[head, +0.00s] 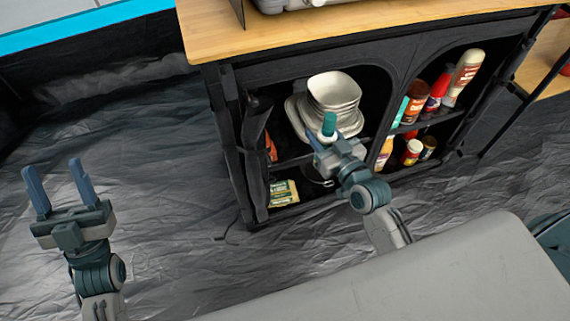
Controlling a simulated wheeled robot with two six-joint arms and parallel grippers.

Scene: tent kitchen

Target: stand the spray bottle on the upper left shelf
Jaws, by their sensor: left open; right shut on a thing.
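My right gripper (322,145) is at the opening of the cabinet's left bay, shut on what looks like the spray bottle (329,123). Only its rounded teal upper part shows above the fingers; the rest is hidden by the gripper. The upper left shelf (288,163) carries stacked white bowls and plates (334,92), just behind the held bottle. I cannot tell whether the bottle touches the shelf or the dishes. My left gripper (54,172) is open and empty above the floor at the far left.
An orange-red item (270,148) stands at the left of that shelf, partly hidden. A green and cream packet (283,193) lies in the lower left compartment. The right bay holds several bottles and jars (412,152). A wooden countertop (330,27) covers the cabinet.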

